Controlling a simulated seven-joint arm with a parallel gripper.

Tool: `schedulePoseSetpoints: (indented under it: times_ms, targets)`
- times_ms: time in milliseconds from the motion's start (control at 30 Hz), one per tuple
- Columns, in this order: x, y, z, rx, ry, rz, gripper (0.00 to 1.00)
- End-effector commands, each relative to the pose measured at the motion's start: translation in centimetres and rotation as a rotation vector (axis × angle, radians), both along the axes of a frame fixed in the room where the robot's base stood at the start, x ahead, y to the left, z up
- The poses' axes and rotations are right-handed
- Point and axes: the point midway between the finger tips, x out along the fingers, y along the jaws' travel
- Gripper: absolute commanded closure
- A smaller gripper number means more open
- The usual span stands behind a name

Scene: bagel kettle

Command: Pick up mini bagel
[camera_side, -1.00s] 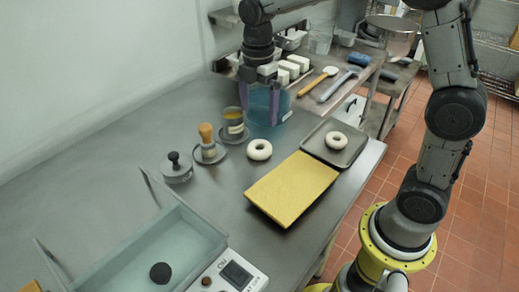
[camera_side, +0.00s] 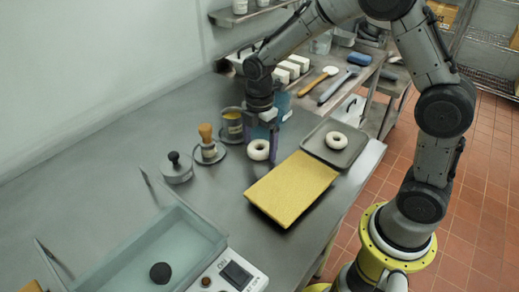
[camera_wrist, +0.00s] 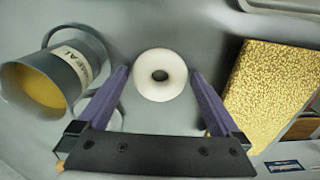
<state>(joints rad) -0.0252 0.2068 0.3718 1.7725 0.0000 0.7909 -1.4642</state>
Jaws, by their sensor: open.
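A white ring-shaped mini bagel (camera_side: 258,150) lies on the steel counter, left of the yellow board. In the wrist view the bagel (camera_wrist: 160,75) lies ahead of and between the two purple fingers. My gripper (camera_side: 273,150) is open and low over the counter at the bagel's right side in the side view; its fingers (camera_wrist: 160,85) hold nothing. A second white bagel (camera_side: 336,140) lies on a grey tray (camera_side: 352,157) to the right. One finger is partly hidden in the side view.
A yellow textured board (camera_side: 291,188) lies just right of the bagel. A labelled cup with yellow contents (camera_wrist: 45,85) stands close on the left. A wooden-handled brush (camera_side: 208,145), a grey knobbed pot (camera_side: 176,168) and a clear basin (camera_side: 165,245) stand further left.

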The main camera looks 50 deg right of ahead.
Motion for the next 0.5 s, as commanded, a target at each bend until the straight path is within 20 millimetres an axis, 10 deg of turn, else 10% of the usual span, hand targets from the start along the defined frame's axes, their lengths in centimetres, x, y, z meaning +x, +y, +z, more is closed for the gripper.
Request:
schedulePoseSetpoints:
  times_ms: [167, 500]
  targets:
    - [0.01, 0.00, 0.01, 0.000, 0.000, 0.000, 0.02]
    - [0.02, 0.01, 0.05, 0.000, 0.000, 0.000, 0.63]
